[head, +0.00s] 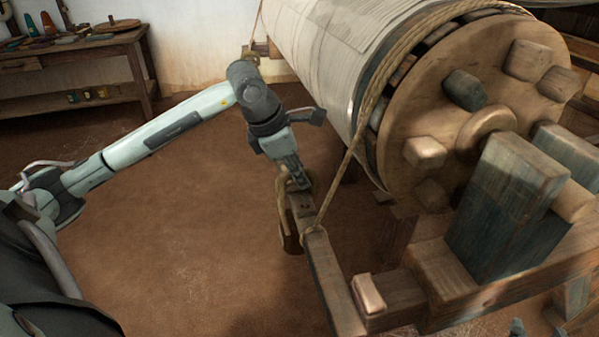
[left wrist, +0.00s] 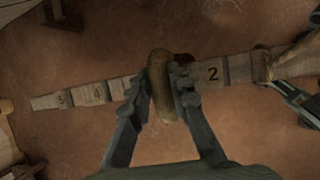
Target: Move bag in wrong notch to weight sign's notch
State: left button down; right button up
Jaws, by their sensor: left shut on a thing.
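My left gripper (head: 292,178) is over the far end of a long wooden lever beam (head: 330,280). It is shut on the thick tan rope loop (head: 282,187) of the bag. A brown shape below the loop, beside the beam, looks like the bag (head: 290,238), partly hidden. In the left wrist view, the loop (left wrist: 160,85) stands between my fingers (left wrist: 158,92), across the notched beam (left wrist: 240,70). Marks 5, 4 and 2 show; the loop and fingers cover the stretch between 4 and 2. I see no weight sign.
A rope (head: 352,155) runs from the big cloth roller (head: 330,50) down around the beam, nearer me than the loop. The roller's wooden end disc (head: 440,100) and heavy posts (head: 505,200) stand right. A workbench (head: 80,75) is far left. Floor left of the beam is clear.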

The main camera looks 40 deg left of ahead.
pick_arm(q)
jog(key=shift+f+b, duration=0.15)
jog(key=shift+b, duration=0.25)
dwell(0.5)
jog(key=c, duration=1.3)
grip_release()
jog(key=shift+f, duration=0.2)
jog(key=v, duration=1.2)
jog(key=shift+r, duration=0.15)
